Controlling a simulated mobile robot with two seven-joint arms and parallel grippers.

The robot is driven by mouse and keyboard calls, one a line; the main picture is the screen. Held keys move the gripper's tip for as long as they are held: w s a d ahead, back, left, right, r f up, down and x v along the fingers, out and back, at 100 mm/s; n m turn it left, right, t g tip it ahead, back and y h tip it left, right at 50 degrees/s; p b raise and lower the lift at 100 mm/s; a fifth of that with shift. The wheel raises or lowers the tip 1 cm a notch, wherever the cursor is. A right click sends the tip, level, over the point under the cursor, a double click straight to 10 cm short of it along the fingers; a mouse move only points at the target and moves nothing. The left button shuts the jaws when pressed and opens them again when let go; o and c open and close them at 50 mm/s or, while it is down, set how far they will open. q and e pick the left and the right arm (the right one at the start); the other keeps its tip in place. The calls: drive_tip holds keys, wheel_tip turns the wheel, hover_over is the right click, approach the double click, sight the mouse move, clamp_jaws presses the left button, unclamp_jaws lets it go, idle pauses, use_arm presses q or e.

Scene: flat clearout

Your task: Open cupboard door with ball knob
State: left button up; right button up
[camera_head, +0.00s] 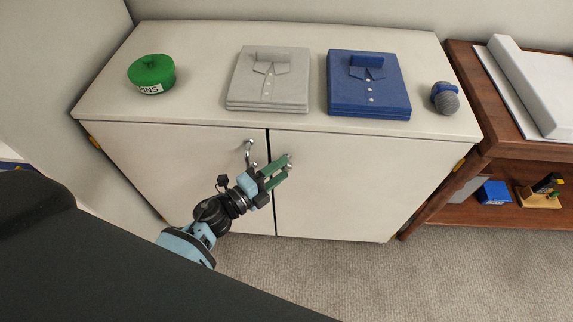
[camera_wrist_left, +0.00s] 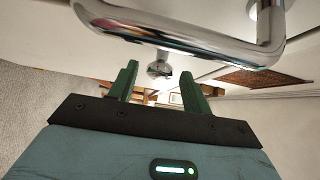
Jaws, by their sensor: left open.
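The cupboard has two pale doors under a white top. The right door (camera_head: 345,190) carries a small shiny ball knob (camera_head: 289,158) near the middle seam, and the left door (camera_head: 180,165) carries a chrome bar handle (camera_head: 249,153). Both doors look shut. My left gripper (camera_head: 283,167) has green fingers, open, pointing at the right door with their tips at the knob. In the left wrist view the knob (camera_wrist_left: 159,70) appears centred between the open fingertips (camera_wrist_left: 160,72); I see no contact. The bar handle (camera_wrist_left: 190,32) crosses close above the fingers there. My right gripper is not in view.
On the cupboard top stand a green round tin (camera_head: 152,73), grey folded shirts (camera_head: 268,78), blue folded shirts (camera_head: 368,85) and a grey ball-headed object (camera_head: 445,98). A brown shelf unit (camera_head: 500,150) stands at right. The carpet (camera_head: 330,275) before the right door is clear.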

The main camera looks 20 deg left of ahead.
use_arm(q)
drive_tip(key=shift+x, duration=1.4)
drive_tip(key=shift+c, duration=0.3)
clamp_jaws()
